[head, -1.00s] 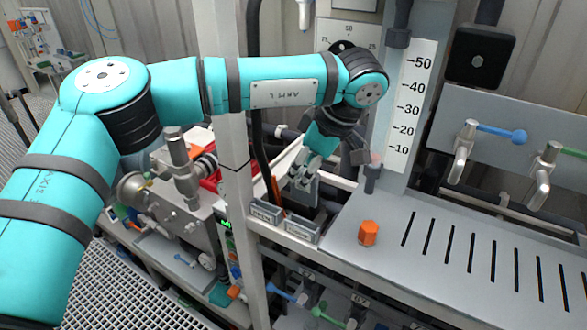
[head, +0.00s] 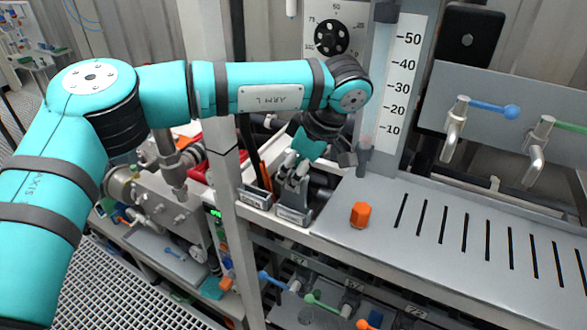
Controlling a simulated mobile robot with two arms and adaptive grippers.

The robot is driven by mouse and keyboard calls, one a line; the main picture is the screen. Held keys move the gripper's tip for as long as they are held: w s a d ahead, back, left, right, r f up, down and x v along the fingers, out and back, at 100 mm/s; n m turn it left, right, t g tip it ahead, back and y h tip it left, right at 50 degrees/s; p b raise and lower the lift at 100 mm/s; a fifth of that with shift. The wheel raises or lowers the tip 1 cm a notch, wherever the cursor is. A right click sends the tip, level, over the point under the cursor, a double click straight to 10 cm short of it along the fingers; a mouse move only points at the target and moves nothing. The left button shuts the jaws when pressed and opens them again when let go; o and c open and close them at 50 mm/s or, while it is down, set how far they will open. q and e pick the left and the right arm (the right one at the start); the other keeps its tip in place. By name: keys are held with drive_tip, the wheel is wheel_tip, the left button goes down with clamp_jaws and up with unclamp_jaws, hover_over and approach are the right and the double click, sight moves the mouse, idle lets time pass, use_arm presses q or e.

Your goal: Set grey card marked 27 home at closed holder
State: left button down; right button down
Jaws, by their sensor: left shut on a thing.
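My left gripper (head: 292,168) is at the rack behind the shelf's front edge, with its fingers pointing down. It is shut on a grey card (head: 297,190), partly hidden by the fingers. No number can be read on the card. The card stands at the right one of two small labelled holders (head: 293,215), its lower edge at or inside that holder; I cannot tell how deep it sits. The left holder (head: 255,197) has an orange-red card (head: 265,176) in it. The labels are too small to read surely. My right gripper is not in view.
An orange hex knob (head: 360,214) stands on the slotted grey panel (head: 450,235) to the right. A grey upright post (head: 225,180) is close left of the holders. A scaled column (head: 395,95) rises behind. Valves with blue and green handles are at the right.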

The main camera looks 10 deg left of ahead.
sight(294, 203)
use_arm(q)
drive_tip(key=shift+f+b, duration=0.65)
drive_tip(key=shift+f, duration=0.8)
drive_tip(key=shift+f+b, duration=0.55)
drive_tip(key=shift+f, duration=0.1)
drive_tip(key=shift+f+b, duration=0.2)
drive_tip(key=shift+b, duration=0.1)
drive_tip(key=c, duration=1.1)
unclamp_jaws()
drive_tip(key=shift+c, duration=0.2)
drive_tip(key=shift+r, duration=0.2)
drive_tip(key=v, duration=1.1)
drive_tip(key=shift+r, duration=0.3)
